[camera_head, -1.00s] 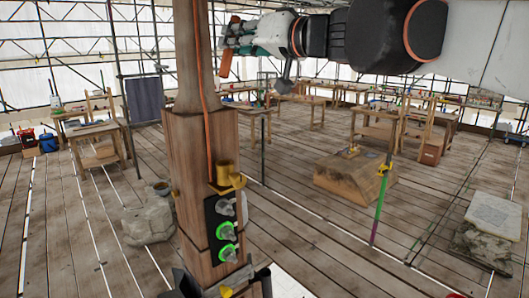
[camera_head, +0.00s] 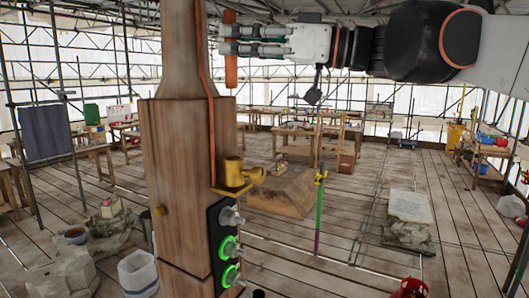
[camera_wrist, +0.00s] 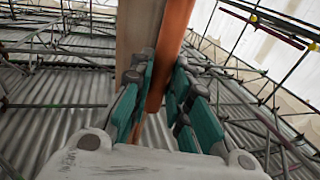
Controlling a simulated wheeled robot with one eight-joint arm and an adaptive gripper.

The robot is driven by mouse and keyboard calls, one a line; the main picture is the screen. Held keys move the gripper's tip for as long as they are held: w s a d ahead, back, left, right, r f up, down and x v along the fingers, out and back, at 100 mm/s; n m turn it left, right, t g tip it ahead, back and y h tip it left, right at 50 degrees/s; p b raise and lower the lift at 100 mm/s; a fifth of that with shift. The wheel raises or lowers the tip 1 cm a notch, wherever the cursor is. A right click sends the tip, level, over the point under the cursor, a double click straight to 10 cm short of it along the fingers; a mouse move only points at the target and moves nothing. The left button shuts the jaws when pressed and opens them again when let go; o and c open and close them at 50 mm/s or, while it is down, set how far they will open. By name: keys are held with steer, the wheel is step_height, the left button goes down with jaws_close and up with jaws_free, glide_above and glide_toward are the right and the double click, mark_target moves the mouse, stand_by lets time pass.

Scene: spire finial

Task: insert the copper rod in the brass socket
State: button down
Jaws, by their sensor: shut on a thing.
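The copper rod (camera_head: 231,73) is held upright in my gripper (camera_head: 234,40), beside the wooden spire (camera_head: 165,135) and well above the brass socket (camera_head: 233,170). The socket is a short cup with an open top on a bracket at the spire's right side. The rod's lower end hangs free, roughly over the cup; exact alignment cannot be told. In the wrist view the rod (camera_wrist: 174,40) runs between the teal fingers of my gripper (camera_wrist: 160,88), with the wooden spire close beside it on the left. The socket does not show there.
A dark panel with several silver knobs, two ringed green (camera_head: 229,248), sits below the socket. A thin copper strip (camera_head: 206,95) runs down the spire. Free air surrounds the rod's right side.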

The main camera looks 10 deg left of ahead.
step_height(320, 180, down, 17)
steer(key=shift+f+p, duration=0.2)
steer(key=shift+p, duration=0.5)
steer(key=shift+f, duration=0.1)
steer(key=c, duration=1.5)
jaws_free()
